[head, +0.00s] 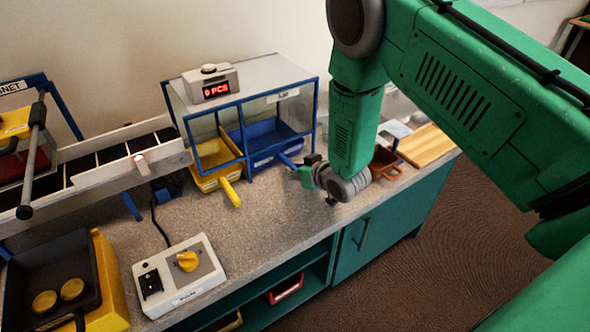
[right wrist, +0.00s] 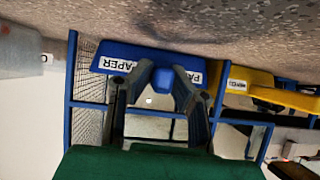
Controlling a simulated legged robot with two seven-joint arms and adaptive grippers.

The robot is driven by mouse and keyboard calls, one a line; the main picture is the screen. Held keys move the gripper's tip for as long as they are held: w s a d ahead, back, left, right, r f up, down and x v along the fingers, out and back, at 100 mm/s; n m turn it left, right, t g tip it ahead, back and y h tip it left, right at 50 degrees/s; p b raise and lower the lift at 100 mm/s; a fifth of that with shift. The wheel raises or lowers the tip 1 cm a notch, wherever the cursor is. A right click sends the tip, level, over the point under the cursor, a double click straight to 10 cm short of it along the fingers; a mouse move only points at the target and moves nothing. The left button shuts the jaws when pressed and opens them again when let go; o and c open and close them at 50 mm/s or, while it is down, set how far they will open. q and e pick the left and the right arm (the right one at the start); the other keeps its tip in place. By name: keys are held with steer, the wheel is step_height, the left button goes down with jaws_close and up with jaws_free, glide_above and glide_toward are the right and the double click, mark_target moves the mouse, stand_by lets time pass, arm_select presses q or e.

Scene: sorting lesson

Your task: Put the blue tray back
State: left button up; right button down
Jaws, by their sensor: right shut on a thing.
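My right gripper (head: 304,172) is in front of the bay, shut on the blue tray's handle; the handle shows between the fingers in the right wrist view (right wrist: 163,82). A yellow tray (head: 212,180) is in the left bay, its handle sticking out. My left gripper is not in view.
A counter display (head: 208,84) reading "0 PCS" sits on the bin. A brown container (head: 384,162) and a wooden board (head: 426,144) lie to the right. A control box with a yellow knob (head: 187,261) stands front left. The worktop before the bin is mostly clear.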

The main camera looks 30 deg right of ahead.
steer(key=c, duration=1.4)
jaws_free()
steer(key=shift+f, duration=0.1)
steer(key=shift+c, duration=0.2)
steer(key=shift+s, duration=0.1)
steer(key=v, duration=1.1)
steer(key=shift+s+r, duration=0.2)
steer(key=shift+s, duration=0.15)
steer(key=shift+s+d, duration=0.1)
